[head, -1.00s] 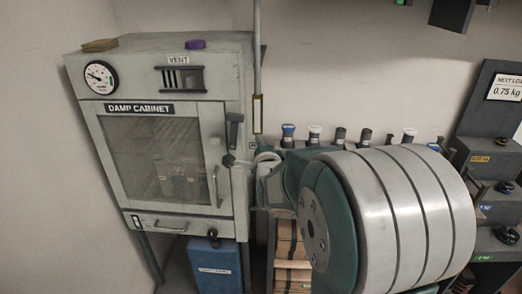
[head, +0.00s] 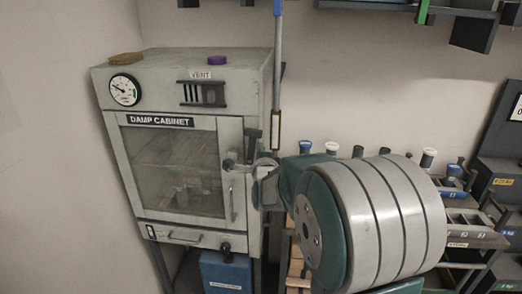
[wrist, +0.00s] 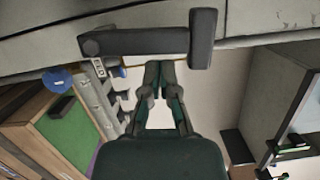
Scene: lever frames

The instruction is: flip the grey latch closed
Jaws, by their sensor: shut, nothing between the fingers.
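The grey latch (head: 251,143) is on the right side of the damp cabinet's door. Its round pivot (head: 228,164) is at the left, and its arm appears to lie about level, pointing right. In the wrist view the dark latch (wrist: 140,42) crosses the top, with a blocky grip (wrist: 203,38) at its right end. My gripper (wrist: 160,66) is shut and empty, its fingertips right beside the latch arm; whether they touch it I cannot tell. In the head view my gripper (head: 256,166) is beside the latch and partly hides it.
The damp cabinet (head: 136,200) stands on a frame at the left, with a door handle (head: 232,203) below the latch. A blue box (head: 225,272) sits underneath. A thin upright pole (head: 277,80) stands behind the cabinet's right edge. Bench racks (head: 470,225) fill the right.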

